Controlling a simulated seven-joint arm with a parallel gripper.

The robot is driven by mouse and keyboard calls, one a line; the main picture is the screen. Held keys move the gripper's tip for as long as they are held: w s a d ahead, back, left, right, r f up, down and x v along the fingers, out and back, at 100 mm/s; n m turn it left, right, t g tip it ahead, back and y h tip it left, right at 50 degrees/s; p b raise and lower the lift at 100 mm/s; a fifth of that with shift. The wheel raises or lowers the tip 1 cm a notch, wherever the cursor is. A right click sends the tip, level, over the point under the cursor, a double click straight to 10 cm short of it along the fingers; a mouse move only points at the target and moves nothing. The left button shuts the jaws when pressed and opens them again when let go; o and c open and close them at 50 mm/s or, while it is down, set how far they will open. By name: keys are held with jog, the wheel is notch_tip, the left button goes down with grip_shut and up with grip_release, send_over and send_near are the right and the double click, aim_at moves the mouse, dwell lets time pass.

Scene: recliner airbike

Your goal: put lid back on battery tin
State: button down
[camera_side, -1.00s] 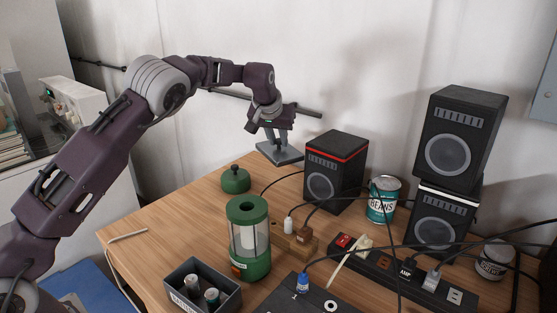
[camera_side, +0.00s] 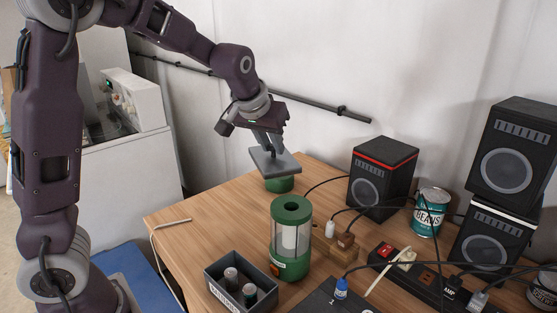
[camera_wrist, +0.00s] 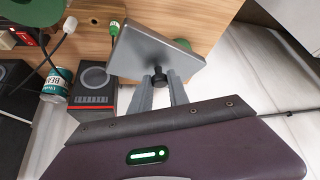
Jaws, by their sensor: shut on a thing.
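The lid is a flat grey plate (camera_side: 275,163) with a small dark knob, which shows in the wrist view (camera_wrist: 145,48). My gripper (camera_side: 270,145) is shut on the lid's knob; the wrist view shows both fingers (camera_wrist: 160,84) at its sides. The lid hangs tilted above the back part of the desk, apart from the tin. The battery tin (camera_side: 222,296) is a dark grey open box at the desk's front, with upright batteries (camera_side: 232,278) inside. The tin lies below and left of the lid in the side view. I cannot identify it in the wrist view.
A green lantern (camera_side: 291,262) stands between lid and tin. A low green object (camera_side: 279,185) is partly hidden by the lid. A red-trimmed speaker (camera_side: 376,190), beans can (camera_side: 430,212), power strip (camera_side: 415,273) and cables crowd the right. Bare desk (camera_side: 215,225) lies left of the lantern.

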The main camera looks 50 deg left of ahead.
aim_at(272, 146)
notch_tip(272, 146, up, 7)
jog(key=shift+f, duration=0.15)
jog(key=s+d+f+m+h, duration=0.1)
jog(key=m, duration=0.1)
jog(key=s+d+f+m+h, duration=0.1)
jog(key=s+m, duration=0.1)
jog(key=s+d+f+m+h, duration=0.1)
jog(key=m, duration=0.2)
jog(key=shift+s+d+f+h, duration=0.2)
jog(key=shift+d+f+h, duration=0.15)
jog(key=shift+h, duration=0.05)
jog(key=s+d+r+m+g+h, duration=0.2)
jog(key=s+d+m+g, duration=0.3)
jog(key=s+m, duration=0.5)
jog(key=s+d+r+m+g+h, duration=0.15)
jog(key=s+d+m+g, duration=0.35)
jog(key=m, duration=0.9)
notch_tip(272, 146, down, 17)
jog(key=shift+a, duration=0.4)
jog(key=shift+f, duration=0.2)
